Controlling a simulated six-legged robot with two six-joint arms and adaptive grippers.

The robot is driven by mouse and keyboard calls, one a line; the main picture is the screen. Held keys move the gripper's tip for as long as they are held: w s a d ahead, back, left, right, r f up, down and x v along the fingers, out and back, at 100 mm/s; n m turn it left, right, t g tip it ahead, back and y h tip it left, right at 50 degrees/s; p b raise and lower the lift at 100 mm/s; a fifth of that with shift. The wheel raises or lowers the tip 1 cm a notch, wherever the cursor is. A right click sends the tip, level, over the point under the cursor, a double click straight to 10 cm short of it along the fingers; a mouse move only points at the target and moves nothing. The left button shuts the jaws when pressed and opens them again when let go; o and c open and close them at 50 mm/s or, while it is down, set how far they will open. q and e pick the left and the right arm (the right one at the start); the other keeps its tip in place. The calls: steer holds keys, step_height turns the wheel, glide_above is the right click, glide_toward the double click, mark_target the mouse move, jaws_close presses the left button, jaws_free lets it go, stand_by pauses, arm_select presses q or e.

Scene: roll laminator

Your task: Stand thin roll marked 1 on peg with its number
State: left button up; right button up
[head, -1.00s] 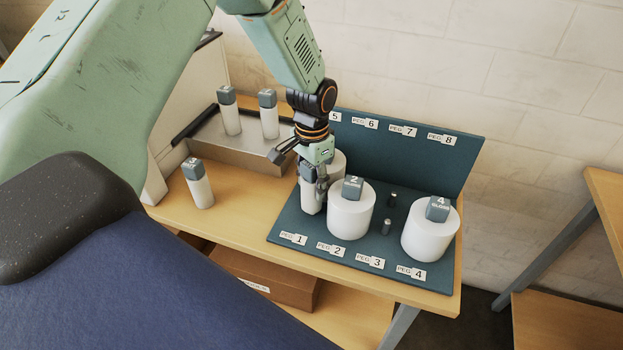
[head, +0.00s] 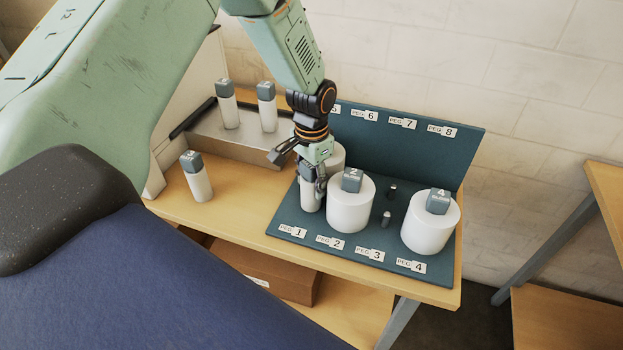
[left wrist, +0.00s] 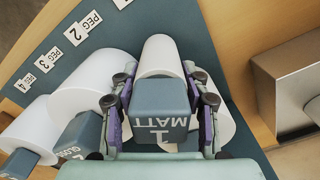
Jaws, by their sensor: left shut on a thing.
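The thin white roll marked 1 (head: 311,197), with a grey cap reading "1 MATT" in the left wrist view (left wrist: 160,112), is upright behind the "PEG 1" label (head: 293,231). My left gripper (head: 314,177) is shut on its cap from above; the fingers flank the cap in the left wrist view (left wrist: 160,92). Peg 1 is hidden, and I cannot tell whether the roll is around it or how far down it is. My right gripper is not in view.
A thick roll marked 2 (head: 349,211) stands close to the right of the held roll. Another thick roll (head: 326,156) is behind it. Two bare pegs (head: 386,218) and thick roll 4 (head: 430,232) are farther right. A thin roll (head: 200,185) stands left on the table.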

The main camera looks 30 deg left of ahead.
arm_select(q)
steer(key=o, duration=1.2)
steer(key=shift+o, duration=0.2)
step_height(320, 180, up, 6)
steer(key=p, duration=0.5)
steer(key=shift+f, duration=0.1)
steer(key=shift+r+p, duration=0.35)
steer(key=shift+r, duration=0.8)
steer(key=shift+f, duration=0.1)
